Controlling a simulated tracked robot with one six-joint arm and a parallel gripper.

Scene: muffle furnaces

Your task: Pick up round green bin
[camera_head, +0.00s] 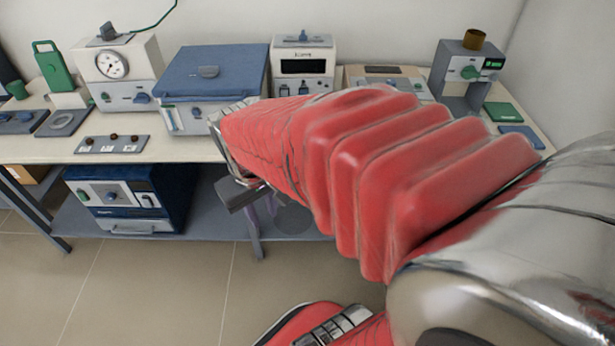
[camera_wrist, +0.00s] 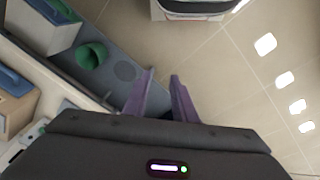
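The round green bin (camera_wrist: 91,55) shows in the wrist view, left of centre, on the grey lower shelf, with its round opening visible. I cannot see it on that shelf in the head view, where my red arm covers part of the area. My gripper (camera_wrist: 161,82) has two purple fingers spread apart with nothing between them. The bin is to the left of the fingers and clear of them. In the head view, my gripper (camera_head: 262,207) hangs by the bench's front edge, partly hidden by the arm.
The lower shelf (camera_wrist: 105,88) has a dark round mark beside the bin. A white-and-blue box (camera_wrist: 42,28) stands close to the bin. A blue oven (camera_head: 125,198) sits on the lower shelf at left. Instruments crowd the bench top (camera_head: 185,148). The tiled floor (camera_head: 150,285) is open in front.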

